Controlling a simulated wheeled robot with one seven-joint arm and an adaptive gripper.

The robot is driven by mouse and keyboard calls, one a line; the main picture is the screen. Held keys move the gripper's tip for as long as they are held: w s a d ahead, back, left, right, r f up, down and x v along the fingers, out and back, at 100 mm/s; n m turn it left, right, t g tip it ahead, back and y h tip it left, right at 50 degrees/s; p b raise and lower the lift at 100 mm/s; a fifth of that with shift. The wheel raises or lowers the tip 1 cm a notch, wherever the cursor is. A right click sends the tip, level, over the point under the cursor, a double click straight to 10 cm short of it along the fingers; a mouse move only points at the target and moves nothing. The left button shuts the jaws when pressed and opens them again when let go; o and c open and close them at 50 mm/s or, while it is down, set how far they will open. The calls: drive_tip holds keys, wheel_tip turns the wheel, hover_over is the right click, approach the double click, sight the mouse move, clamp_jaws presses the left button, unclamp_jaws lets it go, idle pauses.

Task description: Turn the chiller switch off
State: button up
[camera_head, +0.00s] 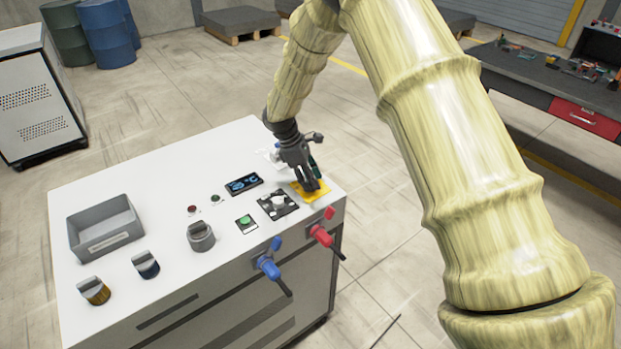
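A white-topped machine cabinet (150,185) carries several controls, and no label that I can read names the chiller switch. My gripper (312,184) points down at the cabinet's back right corner, over a yellow plate (322,193). Its fingers hide most of that plate and whatever is on it. I cannot tell whether they touch it or how far apart they are. Left of the gripper are a dark plate with a pale knob (279,202), a green button (246,222) and a display with blue digits (243,183).
Blue (268,266) and red (321,235) handles stick out in front. My arm covers the right. A workbench (540,75) stands behind.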

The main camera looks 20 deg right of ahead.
drive_tip(key=v, duration=1.2)
